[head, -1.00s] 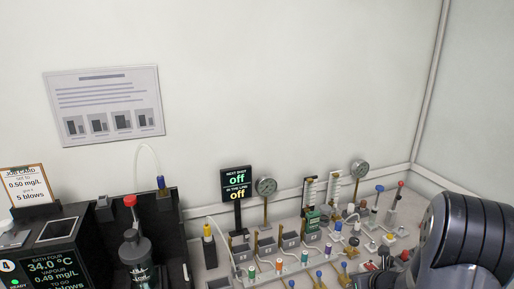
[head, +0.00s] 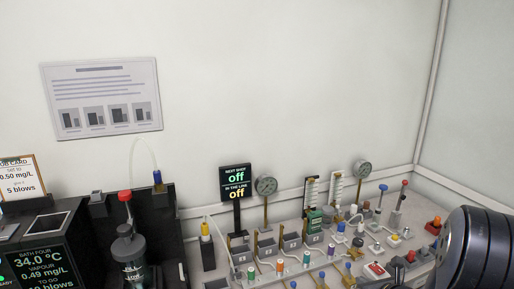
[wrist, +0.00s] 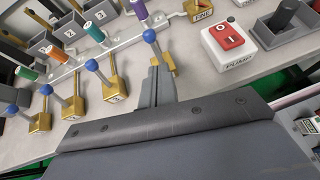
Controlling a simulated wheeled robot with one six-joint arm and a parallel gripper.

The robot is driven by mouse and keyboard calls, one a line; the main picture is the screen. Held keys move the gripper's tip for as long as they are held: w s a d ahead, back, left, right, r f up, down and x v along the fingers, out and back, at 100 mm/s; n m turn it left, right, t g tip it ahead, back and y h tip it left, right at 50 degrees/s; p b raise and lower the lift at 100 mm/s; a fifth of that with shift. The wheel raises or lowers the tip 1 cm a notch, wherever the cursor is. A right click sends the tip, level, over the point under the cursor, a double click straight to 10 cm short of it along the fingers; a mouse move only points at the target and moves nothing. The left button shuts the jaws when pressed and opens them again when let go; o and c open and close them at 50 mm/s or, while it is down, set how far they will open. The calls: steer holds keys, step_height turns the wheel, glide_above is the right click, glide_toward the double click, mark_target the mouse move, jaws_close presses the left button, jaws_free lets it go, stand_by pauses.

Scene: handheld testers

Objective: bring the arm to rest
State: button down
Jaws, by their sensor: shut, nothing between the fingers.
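My gripper (wrist: 158,84) is shut and empty in the wrist view, its grey fingers pointing up the picture over the bench. Its fingertips look close to a blue-knobbed brass valve (wrist: 166,64); whether they touch it I cannot tell. In the head view only a dark, rounded part of my arm (head: 478,250) shows at the lower right; the gripper is out of that view.
Several brass valves with blue knobs (wrist: 69,104) stand along the bench. A white pump switch (wrist: 228,44) with a red rocker is at the upper right.

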steer(key=shift+w+r+p, duration=0.1)
steer(key=shift+r+p, duration=0.15)
steer(key=shift+p, duration=0.45)
